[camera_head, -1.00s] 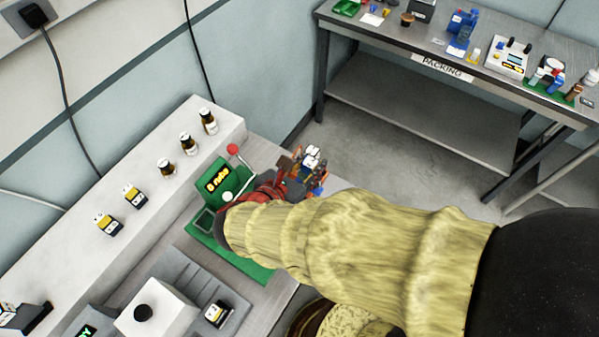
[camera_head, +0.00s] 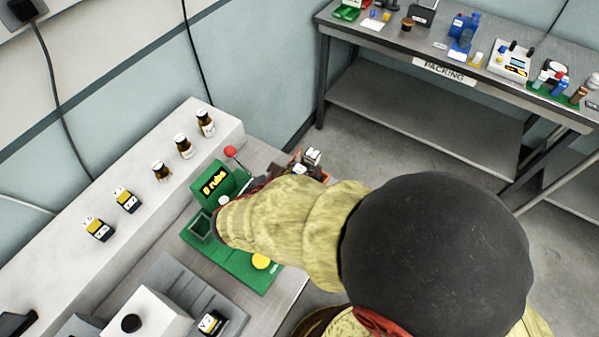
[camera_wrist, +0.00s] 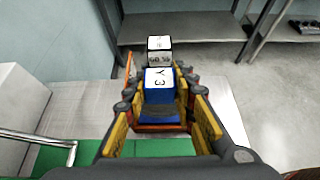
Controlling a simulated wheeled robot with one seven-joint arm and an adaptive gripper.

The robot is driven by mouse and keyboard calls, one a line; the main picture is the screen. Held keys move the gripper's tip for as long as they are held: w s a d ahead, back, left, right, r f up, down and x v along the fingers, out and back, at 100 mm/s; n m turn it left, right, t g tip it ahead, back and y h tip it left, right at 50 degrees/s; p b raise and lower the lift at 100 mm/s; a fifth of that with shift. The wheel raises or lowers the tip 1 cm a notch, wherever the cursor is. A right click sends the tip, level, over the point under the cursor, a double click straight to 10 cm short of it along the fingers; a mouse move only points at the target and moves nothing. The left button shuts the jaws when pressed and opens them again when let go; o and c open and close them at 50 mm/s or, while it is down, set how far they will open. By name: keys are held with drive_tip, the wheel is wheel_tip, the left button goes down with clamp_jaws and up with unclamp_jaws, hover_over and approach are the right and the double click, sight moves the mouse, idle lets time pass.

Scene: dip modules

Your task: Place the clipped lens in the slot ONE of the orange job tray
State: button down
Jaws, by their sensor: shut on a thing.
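My gripper (camera_wrist: 158,98) is shut on a small blue block (camera_wrist: 158,97) with a white top marked "Y 3", in the wrist view. The block sits upright between the fingers. The orange job tray (camera_wrist: 160,128) shows as thin orange edges around and below the fingers; its slot labels are hidden. In the head view my arm hides most of the gripper and tray. I cannot tell whether the held block touches the tray floor, or which slot it is over.
A green station (camera_head: 250,265) with a "rubs" display (camera_head: 214,182) and a red-knobbed lever (camera_head: 230,151) stands left of my arm. A white shelf (camera_head: 60,240) holds bottles and yellow-black boxes. The packing table (camera_head: 390,45) is beyond a floor gap.

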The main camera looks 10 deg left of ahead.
drive_tip(key=shift+f, duration=0.15)
drive_tip(key=c, duration=1.5)
unclamp_jaws()
drive_tip(key=shift+s+a+r, duration=0.1)
drive_tip(key=shift+s+r, duration=0.1)
drive_tip(key=shift+r, duration=0.15)
drive_tip(key=p+v, duration=0.3)
drive_tip(key=v, duration=0.8)
drive_tip(key=shift+s, duration=0.3)
